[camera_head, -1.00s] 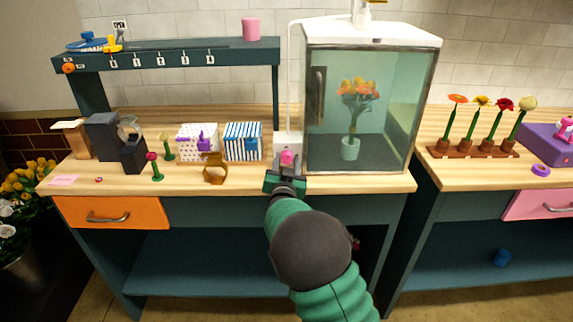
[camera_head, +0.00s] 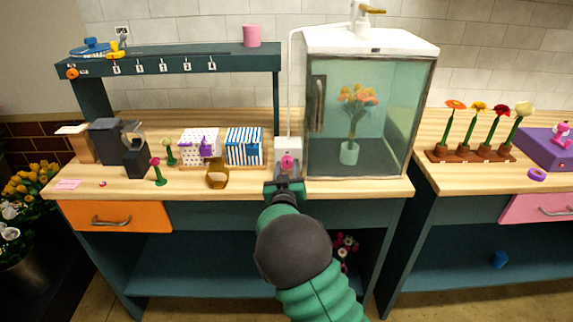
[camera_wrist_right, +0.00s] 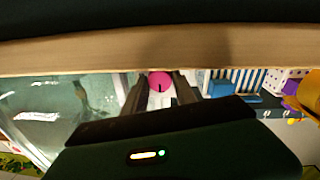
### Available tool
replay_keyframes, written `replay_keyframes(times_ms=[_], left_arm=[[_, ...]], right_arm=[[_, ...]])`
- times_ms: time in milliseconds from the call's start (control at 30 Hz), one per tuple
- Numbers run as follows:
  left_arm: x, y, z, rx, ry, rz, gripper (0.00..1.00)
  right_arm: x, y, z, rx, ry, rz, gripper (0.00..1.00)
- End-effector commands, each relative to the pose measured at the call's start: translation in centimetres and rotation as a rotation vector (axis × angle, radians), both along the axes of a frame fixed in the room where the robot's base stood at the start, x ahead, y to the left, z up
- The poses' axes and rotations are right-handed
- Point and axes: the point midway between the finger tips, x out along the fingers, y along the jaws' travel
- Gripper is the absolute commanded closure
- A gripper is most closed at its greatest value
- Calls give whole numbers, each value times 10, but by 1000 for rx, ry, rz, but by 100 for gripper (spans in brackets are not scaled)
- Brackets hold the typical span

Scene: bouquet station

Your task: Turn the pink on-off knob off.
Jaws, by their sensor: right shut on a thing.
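The pink knob (camera_head: 287,162) is on the front of a white box (camera_head: 288,145) beside the glass flower case (camera_head: 352,120). My right gripper (camera_head: 286,175) is at the knob, with its fingers shut on it. In the right wrist view the knob (camera_wrist_right: 160,81) shows between the two fingers (camera_wrist_right: 160,92), with a dark line on its face. The fingers hide the knob's sides. My left gripper is not in view.
A brown ring-shaped holder (camera_head: 217,177), a striped box (camera_head: 244,147) and a dotted box (camera_head: 200,147) stand left of the knob. The glass case stands close on the right, holding a potted bouquet (camera_head: 352,115). The counter edge runs just under my gripper.

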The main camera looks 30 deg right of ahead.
Motion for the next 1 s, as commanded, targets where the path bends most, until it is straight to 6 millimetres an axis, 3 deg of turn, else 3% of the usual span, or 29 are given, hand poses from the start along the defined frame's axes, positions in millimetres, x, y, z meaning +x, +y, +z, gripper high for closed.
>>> replay_keyframes(times_ms=[200,233,267,667,767,1000], left_arm=[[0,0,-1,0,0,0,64],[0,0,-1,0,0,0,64],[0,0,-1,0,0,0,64],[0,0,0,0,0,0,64],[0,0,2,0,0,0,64],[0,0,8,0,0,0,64]], right_arm=[[0,0,-1,-1,1,1,100],[0,0,-1,-1,1,1,63],[0,0,-1,0,0,1,59],[-6,6,0,3,-1,2,58],[-22,17,0,3,0,4,58],[-79,58,-3,3,1,5,58]])
